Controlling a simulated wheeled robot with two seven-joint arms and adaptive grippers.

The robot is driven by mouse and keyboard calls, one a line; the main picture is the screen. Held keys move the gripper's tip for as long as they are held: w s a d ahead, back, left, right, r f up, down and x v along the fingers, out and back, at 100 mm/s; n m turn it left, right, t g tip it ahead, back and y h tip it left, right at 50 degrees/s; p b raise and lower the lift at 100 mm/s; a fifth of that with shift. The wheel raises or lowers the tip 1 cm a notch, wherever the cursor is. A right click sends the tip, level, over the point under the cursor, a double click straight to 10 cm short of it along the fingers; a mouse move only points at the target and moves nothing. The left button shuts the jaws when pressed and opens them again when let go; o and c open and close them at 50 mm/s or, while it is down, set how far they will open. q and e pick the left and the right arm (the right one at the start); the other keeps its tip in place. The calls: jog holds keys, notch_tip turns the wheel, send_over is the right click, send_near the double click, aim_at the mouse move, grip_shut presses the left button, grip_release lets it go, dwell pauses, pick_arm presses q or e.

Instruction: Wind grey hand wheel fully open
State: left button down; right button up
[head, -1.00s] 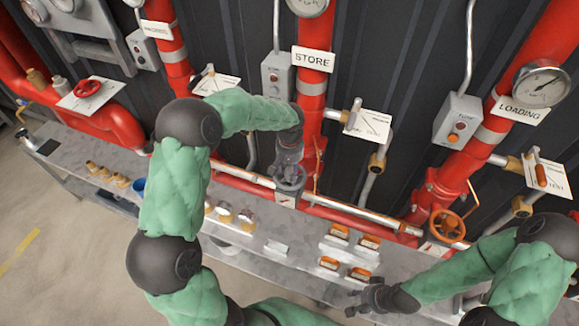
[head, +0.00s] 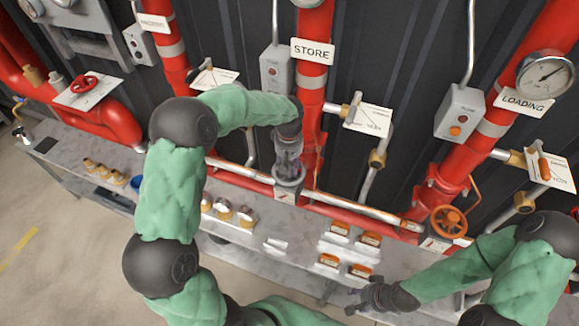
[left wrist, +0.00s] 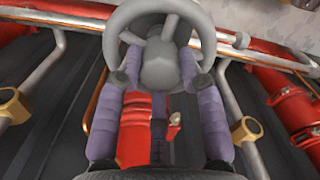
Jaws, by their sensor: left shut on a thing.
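The grey hand wheel (left wrist: 198,17) fills the top middle of the left wrist view, with its hub and spokes facing the camera. In the head view the grey hand wheel (head: 289,175) sits on the red pipe below the STORE sign, partly hidden by my gripper. My left gripper (left wrist: 160,75) is shut on the wheel, its two purple-grey fingers on either side of the hub. It also shows in the head view (head: 288,160), reaching down from above. My right gripper (head: 358,298) is empty over the bench's front edge at lower right; its fingers look apart.
An orange hand wheel (head: 449,221) is to the right under the LOADING sign, and a red hand wheel (head: 84,84) is far left. A metal bench (head: 285,222) holds brass fittings (head: 222,208) and several orange-topped blocks (head: 340,228). A silver pipe (head: 340,206) runs behind it.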

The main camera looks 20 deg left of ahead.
pick_arm(q)
jog(key=n, duration=0.3)
jog(key=shift+a+b, duration=0.1)
jog(key=shift+b, duration=0.3)
jog(key=shift+n, duration=0.3)
jog(key=shift+f+n+b, duration=0.1)
jog(key=shift+n+b, duration=0.4)
jog(key=shift+n, duration=0.5)
jog(key=n+b, duration=0.1)
jog(key=n, duration=0.3)
jog(key=shift+n, duration=0.3)
jog(key=shift+a+n, duration=0.1)
jog(key=shift+n, duration=0.5)
